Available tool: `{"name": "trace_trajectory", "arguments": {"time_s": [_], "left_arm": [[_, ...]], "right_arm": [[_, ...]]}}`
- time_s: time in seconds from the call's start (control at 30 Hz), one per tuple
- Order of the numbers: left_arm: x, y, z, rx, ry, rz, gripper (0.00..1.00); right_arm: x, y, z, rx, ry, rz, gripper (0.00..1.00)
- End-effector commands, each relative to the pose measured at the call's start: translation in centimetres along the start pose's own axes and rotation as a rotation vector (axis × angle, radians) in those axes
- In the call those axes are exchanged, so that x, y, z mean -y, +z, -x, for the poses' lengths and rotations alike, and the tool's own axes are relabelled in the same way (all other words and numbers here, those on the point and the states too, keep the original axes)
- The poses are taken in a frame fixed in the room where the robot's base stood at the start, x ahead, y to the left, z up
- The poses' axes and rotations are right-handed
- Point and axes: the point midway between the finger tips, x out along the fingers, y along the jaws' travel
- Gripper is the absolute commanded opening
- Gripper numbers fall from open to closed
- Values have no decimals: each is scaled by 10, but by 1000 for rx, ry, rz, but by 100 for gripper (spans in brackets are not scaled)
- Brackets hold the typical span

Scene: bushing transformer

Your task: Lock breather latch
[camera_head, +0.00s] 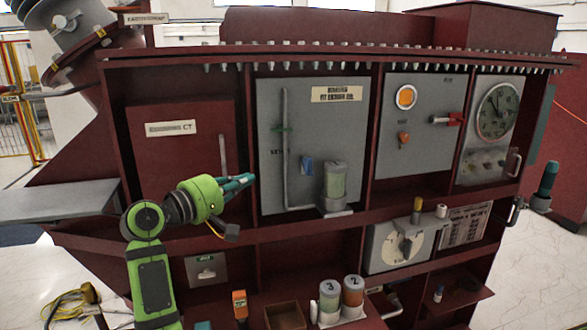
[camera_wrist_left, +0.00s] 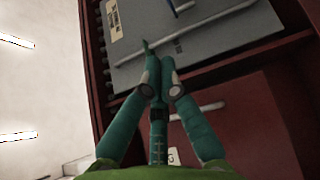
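The breather (camera_head: 334,187) is a clear canister with a greenish fill, upright on a small white base against a grey panel. A grey pipe (camera_head: 287,150) runs down the panel beside it. A small green piece (camera_head: 283,128) sits on the pipe; I cannot tell whether it is the latch. My left gripper (camera_head: 252,178) is in front of the cabinet, left of the pipe and breather, apart from both. Its teal fingers are close together with nothing visible between them. In the left wrist view the fingers (camera_wrist_left: 159,72) point toward the grey panel (camera_wrist_left: 205,35). My right gripper is not seen.
A red CT door (camera_head: 185,155) with a handle is behind my left arm. Canisters marked 3 (camera_head: 329,302) and 2 (camera_head: 352,292) stand on a low shelf beside an open box (camera_head: 284,316). A ledge runs below the panels.

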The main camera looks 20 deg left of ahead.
Motion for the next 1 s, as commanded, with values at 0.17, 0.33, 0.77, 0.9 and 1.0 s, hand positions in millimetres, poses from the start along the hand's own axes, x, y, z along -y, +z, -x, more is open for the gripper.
{"name": "trace_trajectory", "arguments": {"time_s": [0.17, 0.33, 0.77, 0.9, 1.0], "left_arm": [[-1, 0, -9, 1, 0, 2, 0], [-4, 1, -37, 3, -1, 4, 0], [-3, 13, -113, 3, -3, 1, 0], [-1, 23, -124, 1, -2, 0, 0], [0, 27, -128, 0, -3, 0, 0]], "right_arm": [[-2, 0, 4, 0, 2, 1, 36], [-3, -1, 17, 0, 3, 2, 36], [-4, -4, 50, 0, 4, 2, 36], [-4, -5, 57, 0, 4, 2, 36], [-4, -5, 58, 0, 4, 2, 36]]}}
